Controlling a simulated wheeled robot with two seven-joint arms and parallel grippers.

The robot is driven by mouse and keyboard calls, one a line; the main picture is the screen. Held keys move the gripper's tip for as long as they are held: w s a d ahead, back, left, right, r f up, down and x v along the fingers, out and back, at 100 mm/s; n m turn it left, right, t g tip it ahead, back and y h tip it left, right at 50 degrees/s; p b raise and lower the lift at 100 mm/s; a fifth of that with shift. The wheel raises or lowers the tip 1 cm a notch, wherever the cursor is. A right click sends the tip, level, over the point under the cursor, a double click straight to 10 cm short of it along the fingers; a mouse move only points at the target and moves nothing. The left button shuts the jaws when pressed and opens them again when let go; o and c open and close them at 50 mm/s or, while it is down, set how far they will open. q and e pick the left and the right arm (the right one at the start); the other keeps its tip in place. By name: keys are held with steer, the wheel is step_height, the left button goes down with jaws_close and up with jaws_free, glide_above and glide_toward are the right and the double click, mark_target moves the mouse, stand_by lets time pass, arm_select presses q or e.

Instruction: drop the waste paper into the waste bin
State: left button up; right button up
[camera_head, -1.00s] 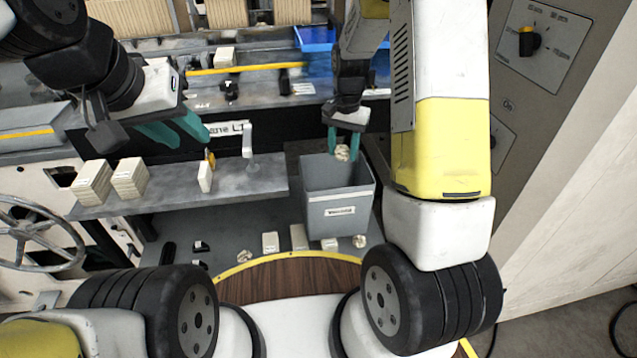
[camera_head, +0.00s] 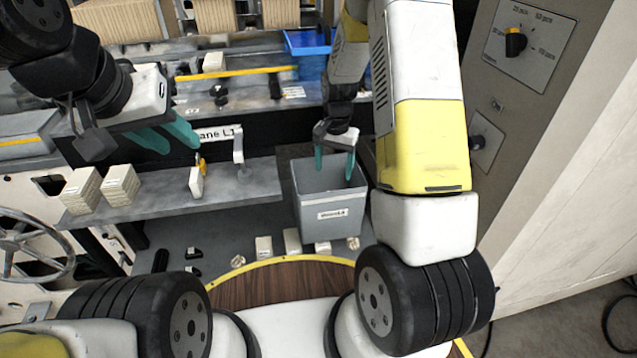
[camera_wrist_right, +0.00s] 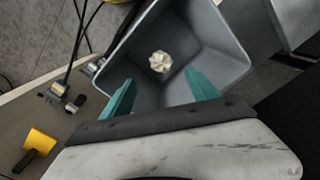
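The grey waste bin (camera_head: 330,213) with a white label stands on the floor right of the shelf. My right gripper (camera_head: 334,176) is open over the bin's mouth, with its teal fingers spread and nothing between them. In the right wrist view, a crumpled ball of waste paper (camera_wrist_right: 160,62) shows inside the bin (camera_wrist_right: 205,40), beyond the fingertips; I cannot tell whether it rests on the bottom. More crumpled balls lie on the floor, one at the left (camera_head: 238,261) and one beside the bin (camera_head: 353,243). My left gripper (camera_head: 181,146) is open and empty above the shelf.
A grey shelf (camera_head: 240,186) holds two stacks of pale blocks (camera_head: 82,192) and a small upright piece with an orange clip (camera_head: 197,178). Pale blocks (camera_head: 264,247) stand on the floor before the bin. A control panel (camera_head: 520,45) is at the right.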

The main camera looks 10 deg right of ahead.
step_height(320, 180, up, 8)
stand_by(0.7)
steer(key=s+r+n+t+y, duration=0.1)
steer(key=s+r, duration=0.4)
steer(key=r, duration=0.2)
steer(key=s+r+n+t, duration=0.2)
steer(key=s+r, duration=0.2)
steer(key=r, duration=0.3)
steer(key=s+a+r+n+t, duration=0.1)
steer(key=s+r, duration=0.2)
steer(key=s, duration=0.4)
steer(key=s+a+r+n+t+y, duration=0.1)
steer(key=s+r+n+t, duration=0.1)
steer(key=s, duration=0.6)
steer(key=shift+r+n, duration=0.3)
steer(key=shift+r, duration=0.6)
steer(key=shift+a, duration=0.1)
